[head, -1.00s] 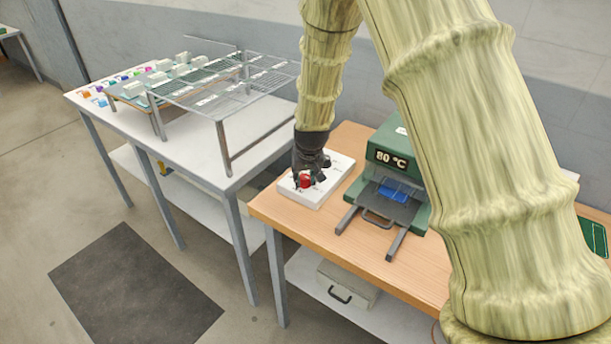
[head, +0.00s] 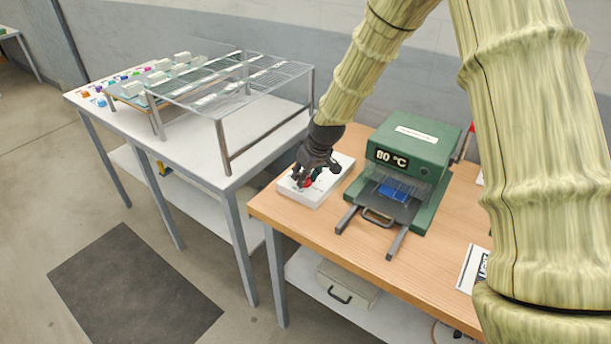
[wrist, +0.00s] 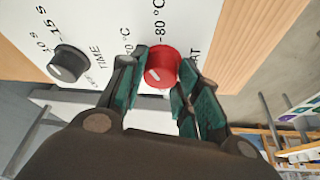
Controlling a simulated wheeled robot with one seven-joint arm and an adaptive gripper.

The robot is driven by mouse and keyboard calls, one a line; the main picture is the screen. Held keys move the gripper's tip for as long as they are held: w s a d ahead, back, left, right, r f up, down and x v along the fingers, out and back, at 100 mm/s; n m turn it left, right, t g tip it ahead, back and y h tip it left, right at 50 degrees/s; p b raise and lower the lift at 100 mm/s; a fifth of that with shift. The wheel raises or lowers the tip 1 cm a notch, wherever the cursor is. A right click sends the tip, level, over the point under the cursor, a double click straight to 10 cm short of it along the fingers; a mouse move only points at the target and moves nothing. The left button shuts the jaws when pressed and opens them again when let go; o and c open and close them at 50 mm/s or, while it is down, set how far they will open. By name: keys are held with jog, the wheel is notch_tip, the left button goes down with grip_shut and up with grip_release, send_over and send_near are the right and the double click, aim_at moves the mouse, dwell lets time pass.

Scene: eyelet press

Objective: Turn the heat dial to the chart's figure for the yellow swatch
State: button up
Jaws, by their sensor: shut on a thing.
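The red heat dial (wrist: 160,68) is on the white control box (head: 334,163), beside printed marks, one reading 80 °C. My gripper (wrist: 163,78) is shut on the dial, one finger on each side; in the head view my gripper (head: 308,178) is over the box and hides most of the dial. A pale mark shows on the dial, but I cannot read its exact setting. The green press (head: 415,150) shows 80 °C on its display (head: 391,160). I cannot make out the chart or the yellow swatch.
A black time dial (wrist: 69,63) sits beside the heat dial. A blue piece (head: 393,193) lies in the press. A wire rack (head: 235,85) stands on the white table at left. A white card with black print (head: 472,268) lies at the wooden table's right.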

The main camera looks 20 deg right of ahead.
jog(key=n+y, duration=0.1)
jog(key=n, duration=0.2)
jog(key=n+g+y, duration=0.1)
jog(key=n, duration=0.2)
jog(key=shift+w+d+g, duration=0.1)
jog(key=shift+d+g, duration=0.05)
jog(key=shift+g, duration=0.15)
jog(key=shift+n, duration=0.3)
jog(key=o, duration=1)
jog(key=v, duration=1.2)
jog(key=shift+w, duration=0.1)
